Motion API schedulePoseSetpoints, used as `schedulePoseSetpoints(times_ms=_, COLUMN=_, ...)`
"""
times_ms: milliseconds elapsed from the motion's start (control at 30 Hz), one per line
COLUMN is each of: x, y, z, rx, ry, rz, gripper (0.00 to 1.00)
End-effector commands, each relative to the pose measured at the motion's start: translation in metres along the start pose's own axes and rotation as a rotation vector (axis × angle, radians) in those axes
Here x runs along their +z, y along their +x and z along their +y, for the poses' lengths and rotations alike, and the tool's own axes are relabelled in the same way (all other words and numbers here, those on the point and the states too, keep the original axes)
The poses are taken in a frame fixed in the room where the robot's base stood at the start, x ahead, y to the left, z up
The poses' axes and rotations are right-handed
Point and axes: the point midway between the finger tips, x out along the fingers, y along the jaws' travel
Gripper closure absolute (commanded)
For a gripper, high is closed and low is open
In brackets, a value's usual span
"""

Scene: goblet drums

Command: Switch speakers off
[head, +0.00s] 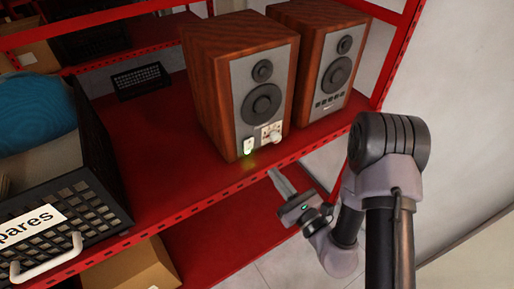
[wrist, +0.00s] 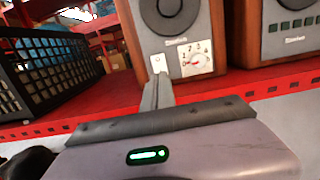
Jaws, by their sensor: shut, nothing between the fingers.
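Two wooden speakers with grey front panels stand on the red shelf: the left speaker (head: 240,85) and the right speaker (head: 325,55). In the wrist view the switch (wrist: 158,63) and the numbered dial (wrist: 196,61) are just beyond the fingers. My gripper (head: 277,177) is shut and empty, below and in front of the switch, apart from it in the head view. In the wrist view its fingertips (wrist: 158,80) overlap the area just under the switch.
A black crate labelled "spares" (head: 100,190) stands on the shelf at left, holding a blue item (head: 40,110). A small black keyboard (head: 142,81) lies behind. A red post (head: 400,50) rises at right. The red shelf surface (head: 165,135) between crate and speakers is clear.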

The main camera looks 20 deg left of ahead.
Motion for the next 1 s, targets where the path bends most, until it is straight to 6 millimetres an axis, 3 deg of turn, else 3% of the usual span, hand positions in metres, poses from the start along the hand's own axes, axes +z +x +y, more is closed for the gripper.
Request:
schedulePoseSetpoints(times_ms=300, x=0.002, y=0.07, z=0.001, rx=0.002, ry=0.0, rz=-0.003, gripper=1.0)
schedulePoseSetpoints(times_ms=500, x=0.0, y=0.098, z=0.0, rx=0.0, ry=0.0, rz=-0.002, gripper=1.0)
schedulePoseSetpoints(times_ms=1000, x=0.002, y=0.109, z=0.0, rx=0.001, ry=0.001, rz=-0.001, gripper=1.0)
